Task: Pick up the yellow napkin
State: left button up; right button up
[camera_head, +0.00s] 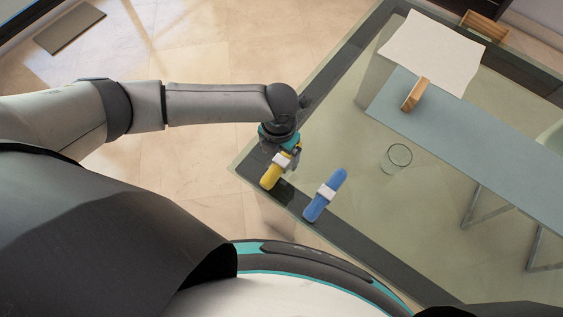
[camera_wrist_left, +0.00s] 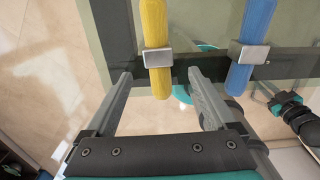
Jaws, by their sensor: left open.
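The yellow napkin (camera_head: 270,177) is a rolled bundle with a pale ring around it. It lies on the dark border of the glass table near the corner in the head view. My left gripper (camera_head: 286,152) is over its upper end and hides part of it. In the left wrist view the yellow napkin (camera_wrist_left: 155,50), with a silver ring, lies ahead of and between the fingertips. There the left gripper (camera_wrist_left: 159,75) is open and empty. I cannot tell whether the fingers touch the napkin. My right gripper is not clearly seen in the head view.
A blue rolled napkin (camera_head: 325,195) with a ring lies to the right of the yellow one. A clear glass (camera_head: 397,157) stands farther in on the glass table (camera_head: 330,140). A wooden block (camera_head: 414,94) and a white sheet (camera_head: 432,50) are at the far side.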

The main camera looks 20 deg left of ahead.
aim_at(280, 162)
pick_arm(q)
jog(key=shift+w+f+b, duration=0.15)
jog(key=shift+f+b, duration=0.45)
jog(key=shift+f, duration=2.7)
grip_shut()
jog(key=shift+r, duration=0.1)
